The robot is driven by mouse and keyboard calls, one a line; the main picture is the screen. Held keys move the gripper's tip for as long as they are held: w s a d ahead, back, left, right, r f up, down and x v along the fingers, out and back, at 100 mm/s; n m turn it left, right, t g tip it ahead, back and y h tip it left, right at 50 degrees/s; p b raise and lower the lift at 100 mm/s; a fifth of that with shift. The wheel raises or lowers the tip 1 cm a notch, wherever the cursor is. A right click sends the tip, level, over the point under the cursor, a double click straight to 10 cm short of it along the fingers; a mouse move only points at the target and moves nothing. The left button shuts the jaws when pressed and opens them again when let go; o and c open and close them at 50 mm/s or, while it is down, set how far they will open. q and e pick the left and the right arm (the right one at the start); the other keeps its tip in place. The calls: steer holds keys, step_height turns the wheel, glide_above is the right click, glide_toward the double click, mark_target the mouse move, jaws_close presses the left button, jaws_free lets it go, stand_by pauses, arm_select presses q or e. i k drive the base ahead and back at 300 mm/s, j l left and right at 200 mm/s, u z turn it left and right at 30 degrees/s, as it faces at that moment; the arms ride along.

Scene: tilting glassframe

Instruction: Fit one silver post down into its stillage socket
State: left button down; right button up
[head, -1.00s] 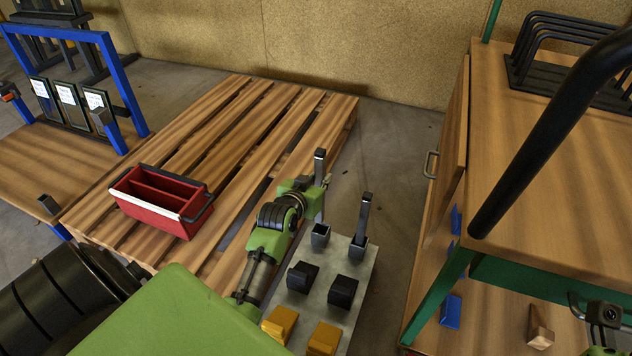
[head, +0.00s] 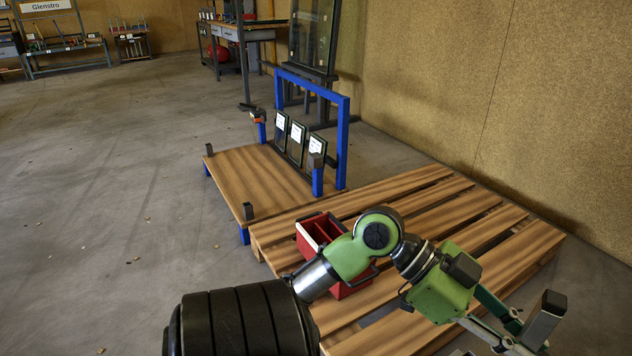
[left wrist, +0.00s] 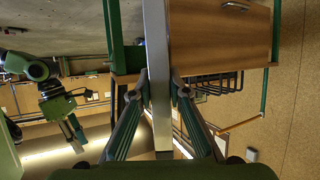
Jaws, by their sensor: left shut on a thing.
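My left gripper (head: 512,338) is at the lower right of the head view, shut on a silver post (head: 543,318) with a dark end. In the left wrist view the post (left wrist: 158,70) runs lengthwise between the two fingers (left wrist: 160,90). The stillage (head: 262,182) has a wooden deck, a blue frame and labelled panes. A dark socket (head: 248,211) stands at its near corner, another (head: 209,150) at its left corner. The post is well apart from both, across the pallet. My right gripper (left wrist: 70,130) shows small at the left of the left wrist view; its opening is unclear.
A wooden pallet (head: 470,228) lies between my left gripper and the stillage. A red tote (head: 318,232) sits on it, partly hidden by my left arm. A brown wall (head: 540,110) stands behind.

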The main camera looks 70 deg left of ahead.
mark_target(211, 155)
steer(key=u, duration=2.55)
